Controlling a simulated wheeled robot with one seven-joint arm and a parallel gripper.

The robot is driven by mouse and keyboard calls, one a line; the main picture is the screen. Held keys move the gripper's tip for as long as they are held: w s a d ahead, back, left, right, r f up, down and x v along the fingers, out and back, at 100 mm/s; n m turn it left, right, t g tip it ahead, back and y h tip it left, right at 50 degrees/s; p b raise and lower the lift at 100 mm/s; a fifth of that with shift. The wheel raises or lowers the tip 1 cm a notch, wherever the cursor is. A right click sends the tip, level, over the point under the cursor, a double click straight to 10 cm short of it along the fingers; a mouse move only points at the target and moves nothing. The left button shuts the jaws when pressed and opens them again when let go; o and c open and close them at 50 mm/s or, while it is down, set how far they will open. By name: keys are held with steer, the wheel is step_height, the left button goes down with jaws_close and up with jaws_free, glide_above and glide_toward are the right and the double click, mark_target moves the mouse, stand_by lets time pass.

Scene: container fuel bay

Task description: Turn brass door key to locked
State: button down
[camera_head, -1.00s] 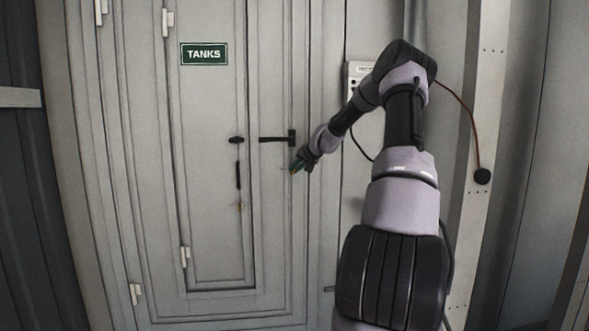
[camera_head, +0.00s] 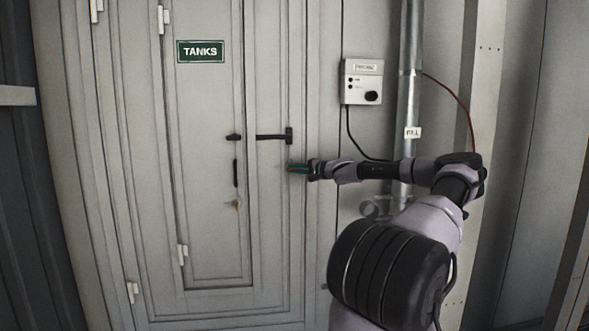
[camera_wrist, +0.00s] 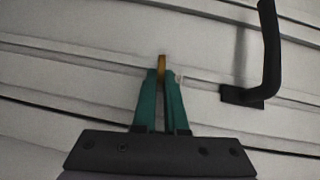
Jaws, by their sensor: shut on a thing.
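The brass door key (camera_wrist: 161,68) shows in the wrist view as a narrow brass piece between the fingertips. My gripper (camera_wrist: 160,85) is shut on it with teal fingers, which hide most of it. In the head view my gripper (camera_head: 296,168) points left at the grey door (camera_head: 215,250), below the black lever handle (camera_head: 272,137). The key and the keyhole are too small or hidden there to tell the key's angle. In the wrist view the handle (camera_wrist: 268,50) stands to the right, apart from the fingers.
A green TANKS sign (camera_head: 201,51) is on the inner door panel. A black pull (camera_head: 236,173) and a small brass-coloured item (camera_head: 237,204) sit lower on it. Right of the door are a grey control box (camera_head: 361,82) with a cable and a vertical pipe (camera_head: 410,60).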

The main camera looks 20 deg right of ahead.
steer(key=shift+a+m+t+y, duration=0.15)
steer(key=shift+m+t+y, duration=0.15)
steer(key=shift+m+t, duration=0.15)
steer(key=shift+a+r, duration=0.1)
steer(key=c, duration=1)
jaws_free()
steer(key=shift+w, duration=0.1)
steer(key=shift+o, duration=0.2)
steer(key=v, duration=1.1)
